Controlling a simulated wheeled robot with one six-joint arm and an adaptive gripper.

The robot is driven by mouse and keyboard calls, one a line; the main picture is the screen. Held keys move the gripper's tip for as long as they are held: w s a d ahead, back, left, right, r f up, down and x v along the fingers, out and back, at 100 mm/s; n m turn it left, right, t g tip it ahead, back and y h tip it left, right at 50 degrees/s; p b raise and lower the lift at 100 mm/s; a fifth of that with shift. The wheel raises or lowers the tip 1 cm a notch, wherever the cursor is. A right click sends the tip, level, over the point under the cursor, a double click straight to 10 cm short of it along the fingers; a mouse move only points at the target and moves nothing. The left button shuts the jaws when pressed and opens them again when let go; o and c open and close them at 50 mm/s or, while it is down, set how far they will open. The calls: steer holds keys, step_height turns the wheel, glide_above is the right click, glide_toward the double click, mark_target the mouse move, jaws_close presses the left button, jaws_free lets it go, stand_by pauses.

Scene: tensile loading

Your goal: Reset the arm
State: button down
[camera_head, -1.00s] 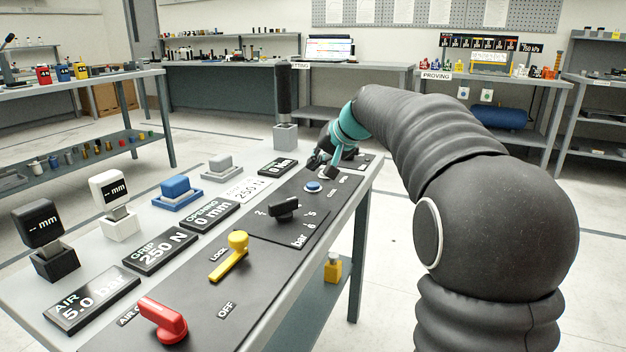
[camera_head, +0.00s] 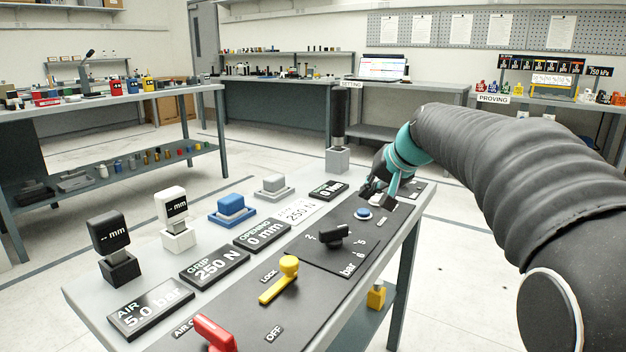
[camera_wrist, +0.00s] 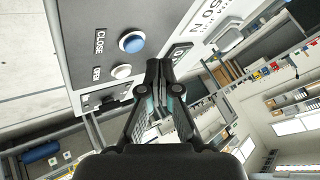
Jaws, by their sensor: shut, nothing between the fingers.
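My gripper (camera_head: 376,190) is at the far end of the control bench, low beside the blue round button (camera_head: 362,213). In the wrist view my gripper (camera_wrist: 160,68) has its fingers together with nothing between them. The blue button (camera_wrist: 132,42) by the CLOSE label and a white button (camera_wrist: 121,71) by the OPEN label show near the fingertips there. I cannot tell whether the fingers touch the panel. My black sleeved arm reaches in from the right of the head view.
The control bench (camera_head: 290,325) carries a yellow lever (camera_head: 280,280), a red handle (camera_head: 213,334), a black knob (camera_head: 333,235) and displays reading 5.0 bar, 250 N and 0 mm. A black post (camera_head: 339,118) rises behind my gripper. Floor (camera_head: 455,270) right of the bench is clear.

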steer(key=s+f+n+h, duration=0.1)
steer(key=s+f, duration=0.4)
steer(key=s, duration=0.6)
steer(key=s+f+g+h, duration=0.1)
steer(key=s+f, duration=0.4)
steer(key=s, duration=0.6)
steer(key=s+f+n+h, duration=0.1)
steer(key=s+f, duration=0.4)
steer(key=s, duration=0.7)
steer(key=shift+d+n+g+h, duration=0.3)
steer(key=shift+g+h, duration=0.1)
steer(key=shift+h, duration=0.1)
